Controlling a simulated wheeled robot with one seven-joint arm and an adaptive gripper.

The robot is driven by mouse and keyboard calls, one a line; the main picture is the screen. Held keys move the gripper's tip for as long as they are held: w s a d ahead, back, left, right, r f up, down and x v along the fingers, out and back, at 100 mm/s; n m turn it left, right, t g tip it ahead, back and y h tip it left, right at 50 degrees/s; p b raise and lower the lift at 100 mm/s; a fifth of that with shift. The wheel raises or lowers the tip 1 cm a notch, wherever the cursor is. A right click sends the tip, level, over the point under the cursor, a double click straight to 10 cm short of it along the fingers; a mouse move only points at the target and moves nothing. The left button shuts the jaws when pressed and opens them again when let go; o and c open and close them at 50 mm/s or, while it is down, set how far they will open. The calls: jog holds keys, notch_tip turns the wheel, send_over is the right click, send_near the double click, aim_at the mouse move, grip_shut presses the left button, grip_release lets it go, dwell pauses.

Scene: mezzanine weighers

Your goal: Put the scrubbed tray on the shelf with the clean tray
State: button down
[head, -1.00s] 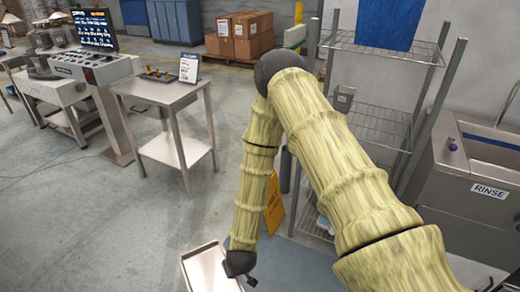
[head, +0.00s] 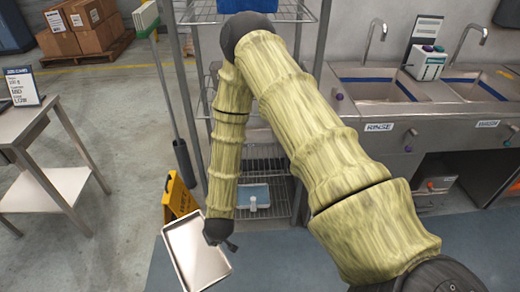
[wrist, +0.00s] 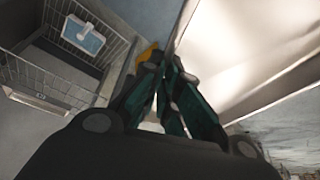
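A shallow silver metal tray (head: 190,252) hangs tilted from my gripper (head: 228,243) low in the head view. In the wrist view the tray (wrist: 245,50) fills the upper right, and my gripper (wrist: 160,105) is closed on its edge. The wire shelf rack (head: 268,152) stands behind my arm, which hides part of its middle. A small light-blue item with a white piece on it (head: 252,198) lies on a low level; it also shows in the wrist view (wrist: 83,36). I cannot make out a clean tray on the rack.
A yellow floor sign (head: 178,198) stands just behind the held tray, left of the rack. A sink counter (head: 450,125) with taps runs along the right. A steel table (head: 40,150) is at left.

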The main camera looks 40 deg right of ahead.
jog(key=w+d+f+m+g+h+b, duration=0.1)
jog(key=w+d+f+m+h+b, duration=0.15)
jog(key=w+d+m+b, duration=0.55)
jog(key=w+d+f+m+g+h+b, duration=0.1)
jog(key=w+d+f+m+g+b, duration=0.15)
jog(key=w+d+m+b, duration=0.55)
jog(key=d+f+m+g+b, duration=0.3)
jog(key=d+m+b, duration=0.5)
jog(key=d+b, duration=0.75)
jog(key=b, duration=0.6)
send_near(261, 171)
jog(key=shift+s+d+f+h, duration=0.3)
jog(key=shift+d+f, duration=0.15)
jog(key=shift+d, duration=0.2)
notch_tip(261, 171, down, 4)
jog(key=shift+r+b, duration=0.2)
jog(key=shift+b, duration=0.65)
jog(key=shift+r, duration=0.1)
jog(key=c, duration=1.6)
grip_release()
jog(key=shift+s, duration=0.1)
jog(key=shift+c, duration=0.2)
